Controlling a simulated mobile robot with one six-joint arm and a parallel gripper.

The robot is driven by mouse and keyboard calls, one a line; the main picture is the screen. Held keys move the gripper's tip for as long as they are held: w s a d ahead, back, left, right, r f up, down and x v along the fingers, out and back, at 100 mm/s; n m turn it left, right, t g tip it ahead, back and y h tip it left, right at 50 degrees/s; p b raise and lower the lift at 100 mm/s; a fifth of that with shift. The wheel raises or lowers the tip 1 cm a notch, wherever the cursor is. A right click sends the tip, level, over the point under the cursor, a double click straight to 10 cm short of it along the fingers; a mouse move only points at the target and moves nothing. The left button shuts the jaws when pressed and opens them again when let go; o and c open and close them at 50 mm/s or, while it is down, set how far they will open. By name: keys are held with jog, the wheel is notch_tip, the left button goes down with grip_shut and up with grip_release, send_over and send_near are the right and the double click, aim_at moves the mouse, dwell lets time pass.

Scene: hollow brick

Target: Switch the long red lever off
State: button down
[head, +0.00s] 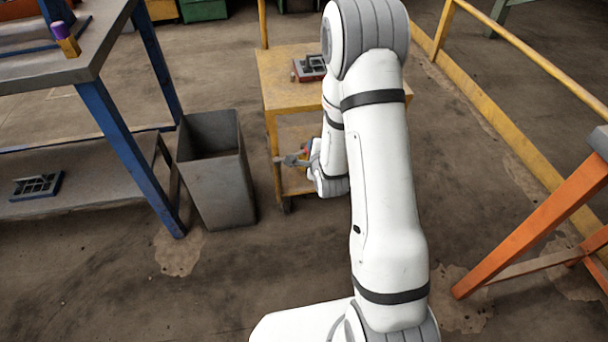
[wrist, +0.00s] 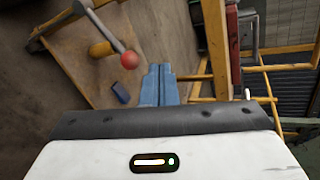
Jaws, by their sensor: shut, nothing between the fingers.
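In the wrist view a grey rod with a round red knob (wrist: 129,61) reaches in from the upper left; it looks like the long red lever. My arm hides much of the cart there.
A red and grey device (head: 309,68) sits on the cart top. A grey bin (head: 216,178) stands left of the cart, near a blue-legged bench (head: 118,140). An orange stand (head: 530,240) and a yellow rail (head: 490,90) are at right.

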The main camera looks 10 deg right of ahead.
jog(key=s+f+m+t+b, duration=0.2)
jog(key=f+m+b, duration=0.2)
jog(key=f, duration=0.4)
jog(key=s+f+m+t+b, duration=0.2)
jog(key=f+m+b, duration=0.2)
jog(key=f, duration=0.5)
jog(key=shift+s+f+m+t, duration=0.2)
jog(key=shift+f+m+t, duration=0.1)
jog(key=shift+m, duration=0.3)
jog(key=shift+d, duration=0.1)
jog(key=w+a+r+b, duration=0.1)
jog(key=w+b, duration=0.1)
jog(key=w, duration=0.3)
jog(key=w+a+r+b, duration=0.1)
jog(key=w+r+b, duration=0.1)
jog(key=w, duration=0.4)
jog(key=shift+r+b, duration=0.3)
